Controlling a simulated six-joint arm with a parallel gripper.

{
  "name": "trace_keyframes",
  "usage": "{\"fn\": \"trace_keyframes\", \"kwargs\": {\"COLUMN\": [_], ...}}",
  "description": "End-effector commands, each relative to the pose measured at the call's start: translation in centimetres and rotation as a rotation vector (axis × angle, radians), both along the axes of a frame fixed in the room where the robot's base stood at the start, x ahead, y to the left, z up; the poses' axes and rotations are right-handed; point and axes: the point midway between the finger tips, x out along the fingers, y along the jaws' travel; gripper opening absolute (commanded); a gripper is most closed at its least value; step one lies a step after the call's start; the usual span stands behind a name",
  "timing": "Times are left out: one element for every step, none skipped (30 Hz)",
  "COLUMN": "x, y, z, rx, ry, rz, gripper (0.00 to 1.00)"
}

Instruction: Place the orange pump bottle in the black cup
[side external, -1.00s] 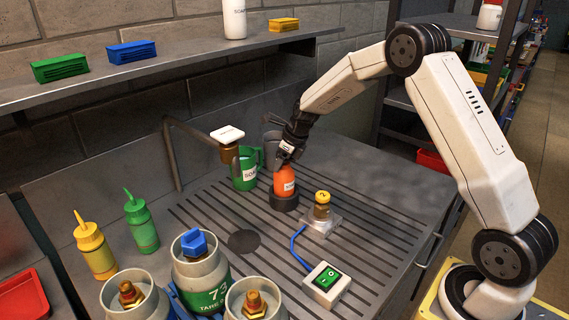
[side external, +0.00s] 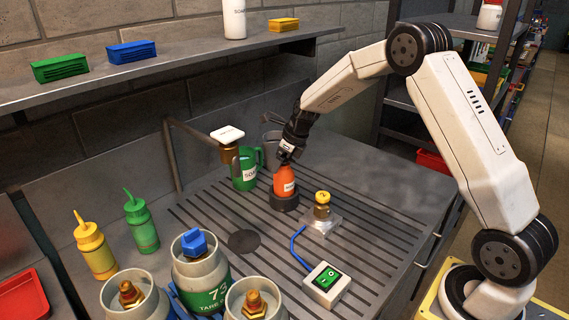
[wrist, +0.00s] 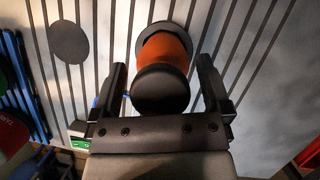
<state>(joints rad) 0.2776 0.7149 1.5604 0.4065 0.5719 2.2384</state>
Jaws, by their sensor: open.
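The orange pump bottle (side external: 285,182) stands with its lower end inside the short black cup (side external: 285,203) on the slatted metal drainboard. In the wrist view the bottle (wrist: 166,48) shows with its round black top towards the camera, and a dark part of the cup's rim (wrist: 168,24) shows beyond it. My gripper (side external: 286,160) is just above the bottle's top. In the wrist view the gripper (wrist: 162,75) is open, with one finger on each side of the bottle and a gap between them. The bottle's base is hidden in the cup.
A green mug (side external: 244,172) and a grey cup (side external: 272,146) stand close behind the bottle. A brass valve on a clear block (side external: 322,210) is to its right. A green switch box (side external: 327,284) and gas cylinders (side external: 200,272) are in front.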

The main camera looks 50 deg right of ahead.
Motion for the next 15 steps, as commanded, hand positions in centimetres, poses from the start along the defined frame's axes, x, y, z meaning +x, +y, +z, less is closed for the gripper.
{"fn": "trace_keyframes", "kwargs": {"x": [-0.1,-0.2,-0.3,-0.4,-0.5,-0.6,-0.8,-0.9,-1.1,-1.3,-1.4,-1.7,-1.8,-2.0,-2.2], "y": [-0.1,-0.1,-0.2,-0.2,-0.2,-0.3,-0.3,-0.4,-0.4,-0.5,-0.5,-0.6,-0.7,-0.7,-0.8], "z": [0.4,0.6,0.9,1.1,1.4,1.8,2.1,2.5,3.0,3.4,3.8,4.4,4.8,5.3,5.8], "rx": [-0.001,-0.001,0.000,-0.001,-0.001,-0.001,-0.001,-0.001,-0.001,-0.001,-0.002,-0.002,-0.001,-0.001,-0.002], "ry": [-0.001,-0.001,-0.002,-0.002,-0.002,-0.004,-0.002,-0.002,-0.002,-0.003,-0.004,-0.004,-0.002,-0.002,-0.004], "rz": [0.000,0.000,-0.001,-0.002,-0.002,-0.002,-0.002,-0.002,-0.002,-0.001,-0.001,-0.001,-0.001,-0.001,-0.001], "gripper": [0.98,0.98,0.98,0.98,0.98,0.98,0.98,0.98,0.98,0.98,0.98,0.98,0.98,0.98,0.98]}}
